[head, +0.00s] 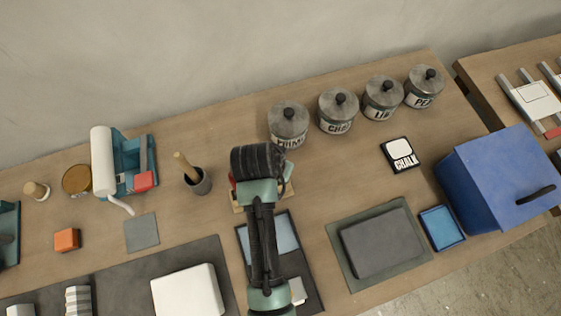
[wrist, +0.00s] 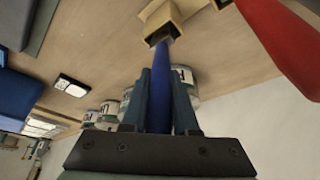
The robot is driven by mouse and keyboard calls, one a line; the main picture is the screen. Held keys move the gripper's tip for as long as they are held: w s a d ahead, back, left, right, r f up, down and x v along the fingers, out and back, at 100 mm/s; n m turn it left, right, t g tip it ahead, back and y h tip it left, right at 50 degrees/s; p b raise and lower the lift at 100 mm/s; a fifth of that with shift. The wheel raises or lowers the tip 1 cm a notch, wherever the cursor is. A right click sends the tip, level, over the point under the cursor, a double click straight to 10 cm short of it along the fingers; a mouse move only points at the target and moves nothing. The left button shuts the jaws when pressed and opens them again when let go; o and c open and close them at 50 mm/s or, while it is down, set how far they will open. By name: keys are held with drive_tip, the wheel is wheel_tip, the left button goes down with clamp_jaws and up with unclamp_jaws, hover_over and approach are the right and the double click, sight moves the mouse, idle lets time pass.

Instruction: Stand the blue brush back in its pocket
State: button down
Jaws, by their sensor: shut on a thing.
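My gripper (wrist: 160,76) is shut on the blue brush (wrist: 161,90), which lies between its two fingers in the wrist view. The brush points away from the gripper, and its far end meets a wooden holder (wrist: 172,14) with a dark opening. I cannot tell whether that end is inside the opening or just at its mouth. A red handle (wrist: 278,42) stands beside the blue brush. In the head view my arm hides the gripper and the blue brush. Only parts of the wooden holder (head: 237,207) show there.
Several lidded metal jars (head: 288,123) stand behind the holder. A dark cup (head: 199,184) with a wooden handle in it is to the left. A dark tray (head: 312,292) lies in front, partly under my arm. A blue box (head: 490,180) stands at the right.

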drive_tip(key=shift+f+b, duration=0.5)
drive_tip(key=shift+f, duration=0.35)
drive_tip(key=shift+c, duration=0.6)
unclamp_jaws()
drive_tip(key=shift+r+p, duration=4.05)
